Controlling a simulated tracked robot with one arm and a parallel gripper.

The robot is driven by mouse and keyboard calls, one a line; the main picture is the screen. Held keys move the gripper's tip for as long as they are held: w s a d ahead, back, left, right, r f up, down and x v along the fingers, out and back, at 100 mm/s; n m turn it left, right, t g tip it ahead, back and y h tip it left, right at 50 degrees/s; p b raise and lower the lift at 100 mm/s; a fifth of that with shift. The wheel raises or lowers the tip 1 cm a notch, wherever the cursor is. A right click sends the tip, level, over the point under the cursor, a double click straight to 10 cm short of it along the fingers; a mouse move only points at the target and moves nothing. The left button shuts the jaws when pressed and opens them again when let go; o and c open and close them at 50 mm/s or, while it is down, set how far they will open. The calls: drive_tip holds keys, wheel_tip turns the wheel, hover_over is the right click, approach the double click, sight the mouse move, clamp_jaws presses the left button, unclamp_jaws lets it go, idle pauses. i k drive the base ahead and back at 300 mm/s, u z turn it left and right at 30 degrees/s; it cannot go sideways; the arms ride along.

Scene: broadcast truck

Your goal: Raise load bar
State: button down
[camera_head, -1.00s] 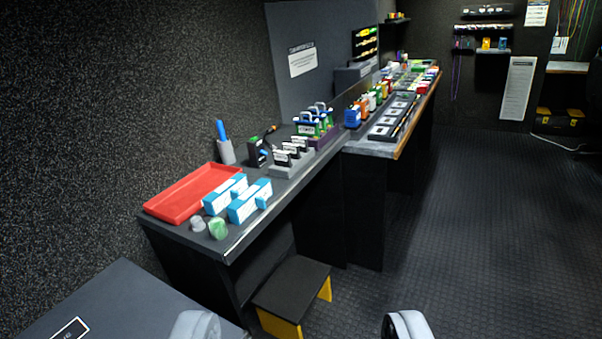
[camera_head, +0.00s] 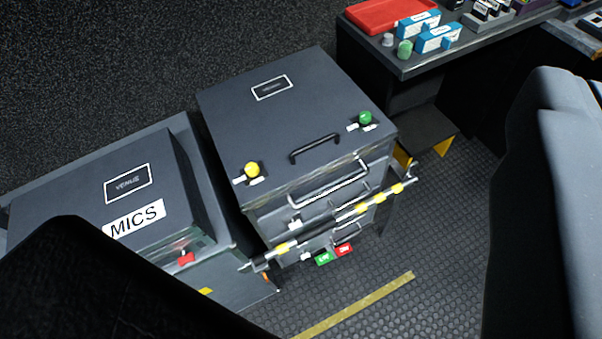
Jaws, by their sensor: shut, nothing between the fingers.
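I do not see my gripper's fingertips in this view. Large dark and grey shapes, probably my own parts, fill the lower left and right edges. Nothing is seen touching the bar.
The MICS case (camera_head: 172,222) with a red latch stands at left. A yellow knob (camera_head: 252,169), a green knob (camera_head: 365,118) and a black handle (camera_head: 314,148) sit on the drawer case. The bench (camera_head: 400,62) is behind right. Floor in front is open, with a yellow strip (camera_head: 355,305).

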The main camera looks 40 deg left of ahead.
sight(310, 235)
drive_tip(key=z, duration=0.3)
drive_tip(key=k, duration=1.4)
drive_tip(key=u, duration=0.35)
drive_tip(key=i, duration=1)
drive_tip(key=z, duration=0.05)
